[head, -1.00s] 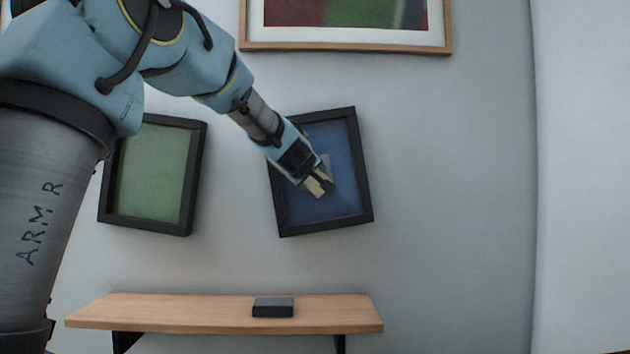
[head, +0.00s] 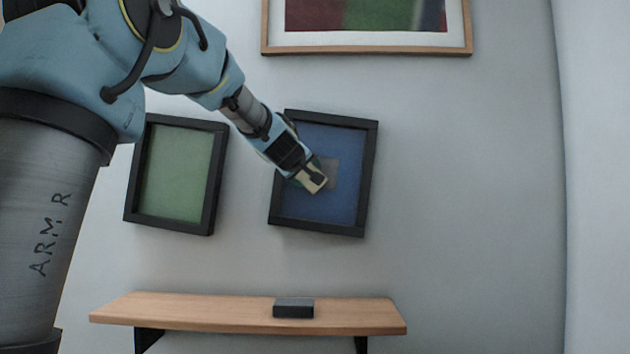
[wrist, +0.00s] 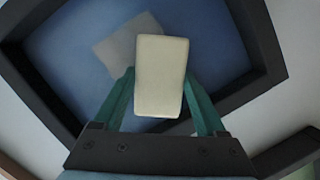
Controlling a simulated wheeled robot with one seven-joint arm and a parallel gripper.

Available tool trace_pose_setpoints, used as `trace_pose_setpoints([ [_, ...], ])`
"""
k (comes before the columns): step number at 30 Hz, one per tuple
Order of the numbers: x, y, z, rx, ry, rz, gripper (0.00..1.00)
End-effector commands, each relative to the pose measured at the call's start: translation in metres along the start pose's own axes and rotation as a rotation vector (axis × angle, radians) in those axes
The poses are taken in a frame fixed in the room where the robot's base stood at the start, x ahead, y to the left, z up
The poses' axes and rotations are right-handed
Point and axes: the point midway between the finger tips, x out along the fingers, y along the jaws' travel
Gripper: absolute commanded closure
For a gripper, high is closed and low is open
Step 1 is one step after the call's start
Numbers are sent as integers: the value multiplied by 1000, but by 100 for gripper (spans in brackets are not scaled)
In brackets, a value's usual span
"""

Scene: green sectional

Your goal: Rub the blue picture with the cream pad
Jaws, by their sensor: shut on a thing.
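The blue picture (head: 310,212) hangs on the wall in a black frame, tilted slightly clockwise in the head view. It also fills much of the wrist view (wrist: 75,65). A greyish square patch (head: 332,168) marks its middle; the patch shows beyond the pad in the wrist view (wrist: 114,45). My gripper (head: 308,176) is in front of the picture, left of the patch's middle. Its green fingers are shut on the cream pad (wrist: 160,78), one on each side. I cannot tell whether the pad touches the picture.
A green picture (head: 176,172) in a black frame hangs to the left, tilted. A wood-framed picture (head: 366,52) hangs above. Below, a wooden shelf (head: 200,311) carries a dark block (head: 293,308). The wall to the right is clear.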

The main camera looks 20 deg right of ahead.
Motion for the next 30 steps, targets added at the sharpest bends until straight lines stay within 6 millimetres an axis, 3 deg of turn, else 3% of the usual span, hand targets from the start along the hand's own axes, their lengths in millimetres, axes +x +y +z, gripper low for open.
trace_pose_setpoints([
  [8,-3,0,-2,-1,1,0,71],
  [30,11,28,34,1,-3,0,71],
])
